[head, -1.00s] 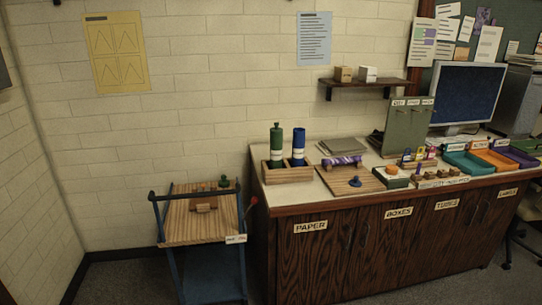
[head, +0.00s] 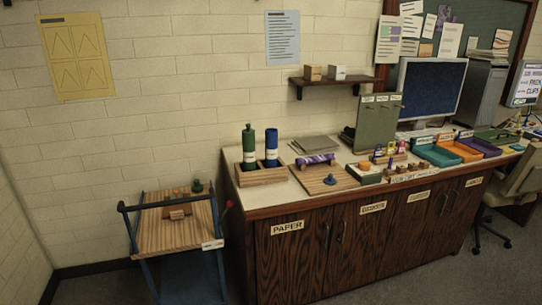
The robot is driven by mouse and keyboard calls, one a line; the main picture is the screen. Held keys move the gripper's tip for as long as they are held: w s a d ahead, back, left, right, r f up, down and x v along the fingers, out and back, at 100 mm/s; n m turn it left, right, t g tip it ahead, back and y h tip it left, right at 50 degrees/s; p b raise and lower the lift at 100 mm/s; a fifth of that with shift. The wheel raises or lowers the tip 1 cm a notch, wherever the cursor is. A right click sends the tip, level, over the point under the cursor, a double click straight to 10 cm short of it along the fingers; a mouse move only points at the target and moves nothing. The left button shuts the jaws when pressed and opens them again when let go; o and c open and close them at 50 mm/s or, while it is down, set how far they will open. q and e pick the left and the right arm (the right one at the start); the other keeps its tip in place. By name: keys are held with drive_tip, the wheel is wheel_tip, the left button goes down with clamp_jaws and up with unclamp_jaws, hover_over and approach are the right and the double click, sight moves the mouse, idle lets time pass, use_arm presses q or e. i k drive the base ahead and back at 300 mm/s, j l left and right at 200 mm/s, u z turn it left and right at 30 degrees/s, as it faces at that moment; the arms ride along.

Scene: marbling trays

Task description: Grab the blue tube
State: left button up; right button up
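The blue tube (head: 271,147) stands upright in a wooden holder (head: 262,176) at the left end of the counter. It has a pale label band around its lower part. A green tube (head: 248,149) with a knobbed top stands beside it on the left in the same holder. The bottoms of both tubes are hidden by the holder's front wall. Neither of my grippers shows in the head view.
A purple patterned roll (head: 316,160) and a wooden board with a blue knob (head: 329,180) lie right of the holder on the counter (head: 300,199). A blue-framed cart (head: 165,235) stands left of it. A shelf (head: 330,80) hangs above. Floor shows at the front right.

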sight(271, 134)
drive_tip(key=i+z, duration=0.1)
drive_tip(key=z, duration=0.3)
drive_tip(key=i+j+z, duration=0.1)
drive_tip(key=z, duration=0.3)
drive_tip(key=i+j+z, duration=0.1)
drive_tip(key=z, duration=0.25)
drive_tip(key=j, duration=0.1)
